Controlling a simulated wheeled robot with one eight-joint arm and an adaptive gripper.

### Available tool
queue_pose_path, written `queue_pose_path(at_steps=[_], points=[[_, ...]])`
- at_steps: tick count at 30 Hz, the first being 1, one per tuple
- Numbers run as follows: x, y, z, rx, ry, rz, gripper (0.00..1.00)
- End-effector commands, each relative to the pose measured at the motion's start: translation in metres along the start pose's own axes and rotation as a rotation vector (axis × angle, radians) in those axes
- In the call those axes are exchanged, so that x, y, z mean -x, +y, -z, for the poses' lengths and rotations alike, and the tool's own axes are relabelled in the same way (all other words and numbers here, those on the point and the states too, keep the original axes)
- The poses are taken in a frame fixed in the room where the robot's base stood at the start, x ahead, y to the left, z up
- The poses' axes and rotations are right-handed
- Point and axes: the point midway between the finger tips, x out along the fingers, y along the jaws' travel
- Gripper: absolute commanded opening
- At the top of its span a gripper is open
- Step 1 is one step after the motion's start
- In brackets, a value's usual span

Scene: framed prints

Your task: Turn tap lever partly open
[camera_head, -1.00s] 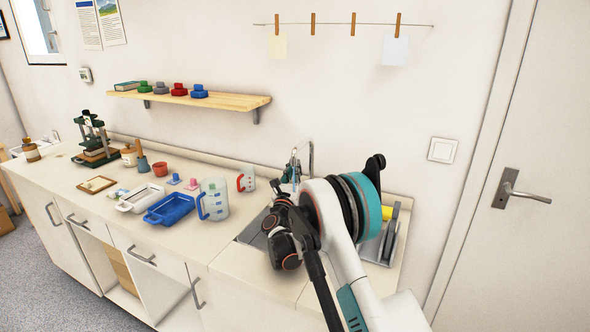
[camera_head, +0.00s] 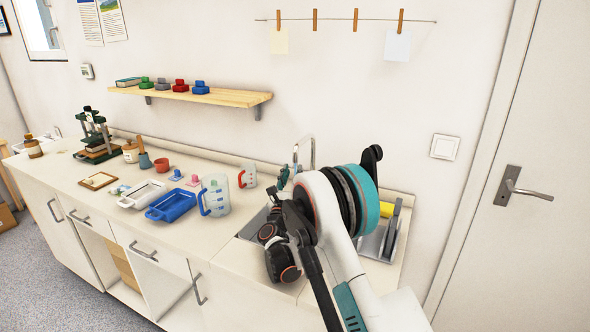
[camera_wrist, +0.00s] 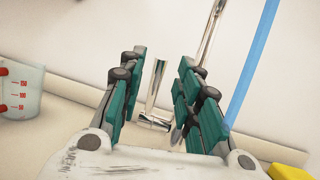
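The chrome tap (camera_head: 312,152) stands at the back of the sink, its curved spout showing above my arm. In the wrist view, a short upright chrome part of the tap (camera_wrist: 154,88) shows between my fingers, with its base below. The tall spout pipe (camera_wrist: 211,30) rises behind the right finger. I cannot tell clearly which part is the lever. My gripper (camera_wrist: 162,60) is open, with its teal fingers apart on either side of the chrome part. In the head view my gripper (camera_head: 283,178) is beside the tap, partly hidden by my arm.
A rack with a yellow item (camera_head: 387,210) is to the right. The wall is close behind the tap.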

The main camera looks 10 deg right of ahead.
Motion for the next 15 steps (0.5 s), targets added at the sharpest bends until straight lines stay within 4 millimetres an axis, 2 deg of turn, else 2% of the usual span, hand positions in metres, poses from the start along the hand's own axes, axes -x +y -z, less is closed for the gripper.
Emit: queue_pose_path(at_steps=[3,9,15], points=[[0.026,0.000,-0.011,-0.002,0.001,-0.002,0.31],[0.065,-0.001,-0.025,-0.002,0.001,-0.002,0.31],[0.087,-0.002,-0.034,-0.001,0.000,-0.002,0.31]])
